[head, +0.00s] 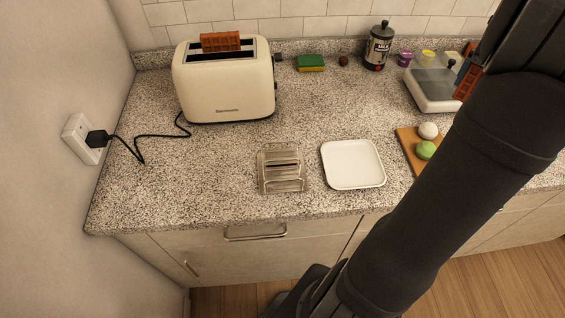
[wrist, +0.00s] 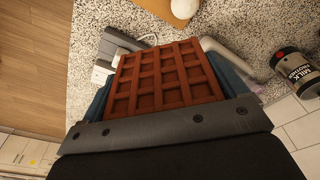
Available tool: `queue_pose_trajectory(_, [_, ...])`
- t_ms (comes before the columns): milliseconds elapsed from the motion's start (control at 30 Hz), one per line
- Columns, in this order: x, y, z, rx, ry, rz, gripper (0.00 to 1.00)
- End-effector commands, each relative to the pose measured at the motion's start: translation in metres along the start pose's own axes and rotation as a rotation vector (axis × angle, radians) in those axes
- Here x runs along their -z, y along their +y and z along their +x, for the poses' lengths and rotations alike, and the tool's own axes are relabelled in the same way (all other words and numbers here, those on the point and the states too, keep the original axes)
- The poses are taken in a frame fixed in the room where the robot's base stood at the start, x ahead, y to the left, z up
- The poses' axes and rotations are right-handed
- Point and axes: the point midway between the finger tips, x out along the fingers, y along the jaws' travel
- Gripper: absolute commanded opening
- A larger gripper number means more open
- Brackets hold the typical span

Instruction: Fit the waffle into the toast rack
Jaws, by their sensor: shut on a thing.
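My gripper (wrist: 162,82) is shut on a reddish-brown waffle (wrist: 165,76), whose grid face fills the middle of the wrist view. In the head view the held waffle (head: 465,85) shows partly behind my arm at the right, by a white appliance. The metal toast rack (head: 281,168) stands near the counter's front edge, and its slots look empty. It is well to the left of my gripper. A second waffle (head: 220,42) sticks up out of a slot of the cream toaster (head: 226,95).
A white square plate (head: 353,165) lies just right of the rack. A wooden board (head: 408,140) holds a white and a green round item. The white appliance (head: 432,100), a dark jar (head: 378,46) and small cups stand behind. Bare counter lies left of the rack.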

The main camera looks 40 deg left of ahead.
Motion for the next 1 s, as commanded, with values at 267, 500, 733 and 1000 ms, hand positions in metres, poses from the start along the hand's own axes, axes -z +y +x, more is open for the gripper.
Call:
queue_pose_trajectory(267, [-0.033, -0.043, -0.010, 0.012, 0.001, -0.095, 0.68])
queue_pose_trajectory(500, [-0.118, -0.116, -0.022, 0.038, 0.003, -0.308, 0.68])
queue_pose_trajectory(733, [-0.213, -0.159, -0.023, 0.063, 0.002, -0.517, 0.68])
queue_pose_trajectory(1000, [-0.301, -0.173, -0.012, 0.087, 0.001, -0.713, 0.68])
